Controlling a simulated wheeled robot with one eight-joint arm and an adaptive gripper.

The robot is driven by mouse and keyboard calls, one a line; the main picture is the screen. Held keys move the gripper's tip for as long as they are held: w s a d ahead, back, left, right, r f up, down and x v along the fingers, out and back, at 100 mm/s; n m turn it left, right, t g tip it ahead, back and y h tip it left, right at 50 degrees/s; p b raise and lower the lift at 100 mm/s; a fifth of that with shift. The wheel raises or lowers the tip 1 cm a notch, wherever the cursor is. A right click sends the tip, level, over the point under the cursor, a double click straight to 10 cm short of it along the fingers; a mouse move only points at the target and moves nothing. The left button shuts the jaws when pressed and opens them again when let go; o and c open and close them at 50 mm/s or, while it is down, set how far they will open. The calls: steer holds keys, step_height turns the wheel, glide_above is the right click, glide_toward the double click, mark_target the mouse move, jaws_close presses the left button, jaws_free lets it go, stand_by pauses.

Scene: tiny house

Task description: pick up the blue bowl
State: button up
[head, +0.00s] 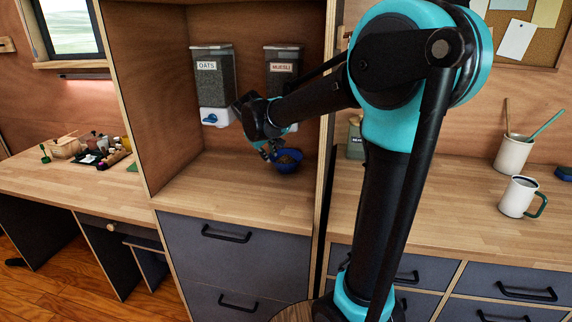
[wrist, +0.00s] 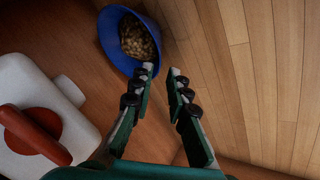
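The blue bowl (head: 289,169) stands on the wooden counter inside the niche, below the muesli dispenser. It holds brown, grainy food, and it also shows at the top of the wrist view (wrist: 111,42). My gripper (head: 272,152) is at the bowl's left side in the head view. In the wrist view my gripper (wrist: 163,72) has its two fingers apart, with a gap between the tips. The left fingertip overlaps the bowl's near edge in the picture; I cannot tell whether it touches. The fingers hold nothing that I can see.
The oats dispenser (head: 213,85) and muesli dispenser (head: 282,68) hang on the niche's back wall. A white dispenser base with a red knob (wrist: 35,133) is close to my gripper's left. A canister (head: 355,140) stands right of the niche divider. A mug (head: 518,197) stands farther right.

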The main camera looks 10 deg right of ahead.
mark_target(275, 165)
steer(key=x, duration=0.9)
steer(key=shift+d, duration=0.15)
steer(key=shift+c, duration=0.5)
jaws_close()
steer(key=shift+r, duration=0.1)
